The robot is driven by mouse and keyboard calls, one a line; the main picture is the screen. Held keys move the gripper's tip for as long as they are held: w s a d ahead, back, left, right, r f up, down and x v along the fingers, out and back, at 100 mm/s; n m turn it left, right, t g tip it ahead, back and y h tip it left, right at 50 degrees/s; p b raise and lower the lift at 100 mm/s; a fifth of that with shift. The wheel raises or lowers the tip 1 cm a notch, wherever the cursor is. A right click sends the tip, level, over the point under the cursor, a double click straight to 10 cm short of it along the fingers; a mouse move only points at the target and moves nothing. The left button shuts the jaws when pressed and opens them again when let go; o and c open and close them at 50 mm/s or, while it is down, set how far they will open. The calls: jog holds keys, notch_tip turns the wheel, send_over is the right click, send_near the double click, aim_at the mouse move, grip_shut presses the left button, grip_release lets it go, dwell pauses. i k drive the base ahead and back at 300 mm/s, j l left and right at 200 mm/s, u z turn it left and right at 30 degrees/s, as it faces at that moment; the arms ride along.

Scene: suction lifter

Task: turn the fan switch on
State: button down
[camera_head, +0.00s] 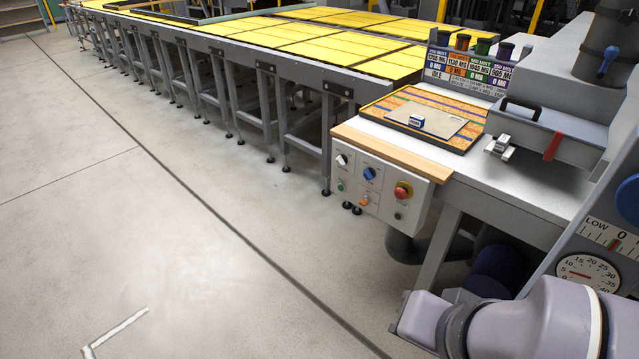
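A grey control box (413,208) hangs on the front of the workbench under a wooden edge strip. On its face are a white knob (341,160), a blue knob (370,173) and a red mushroom button on yellow (402,190). Below them are a green button (340,186), an orange control (363,201) and a dark round control (398,216). The labels are too small to read, so I cannot tell which one is the fan switch or its state. Part of my arm shows at the bottom right, below and right of the box. My gripper is not in view.
A grey machine with a gauge (580,272) stands at the right. Yellow-topped tables (300,45) run back left. The floor left of the box is clear.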

aim_at(369, 174)
jog(key=i+l, duration=0.15)
jog(key=i, duration=0.25)
jog(key=i+l, duration=0.1)
jog(key=i, duration=0.35)
jog(key=i+l, duration=0.15)
jog(key=i, duration=0.25)
